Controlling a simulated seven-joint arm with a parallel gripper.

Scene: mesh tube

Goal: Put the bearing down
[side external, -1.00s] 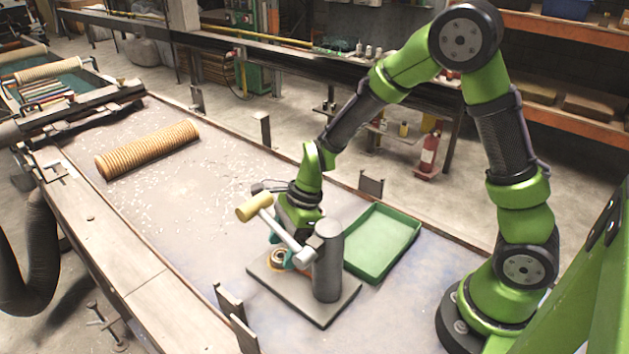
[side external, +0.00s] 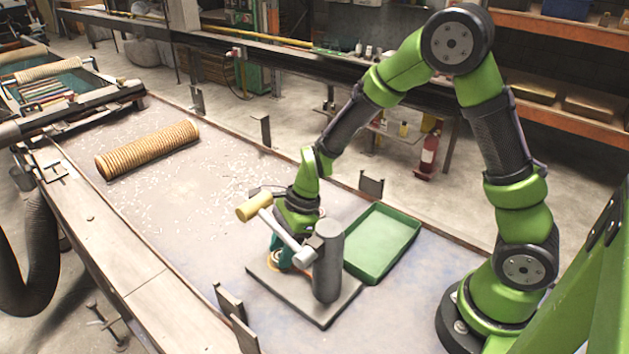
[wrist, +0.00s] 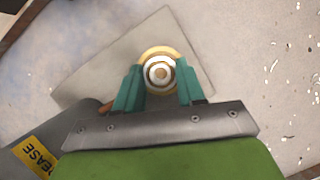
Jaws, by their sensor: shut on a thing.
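An orange-yellow ring (wrist: 160,52) shows around the bearing, on the grey base plate (wrist: 105,75). In the side view my gripper (side external: 284,254) is low over the left part of the base plate (side external: 322,313), and the orange ring (side external: 271,263) shows at its fingers. The bearing is hidden there. I cannot tell whether it touches the plate.
A grey post (side external: 328,265) with a yellow-handled lever (side external: 255,206) stands on the plate, close in front of my gripper. A green tray (side external: 370,268) lies to the right, empty. A ribbed tan tube (side external: 147,150) lies at the back left. The bench between is clear except for pale chips.

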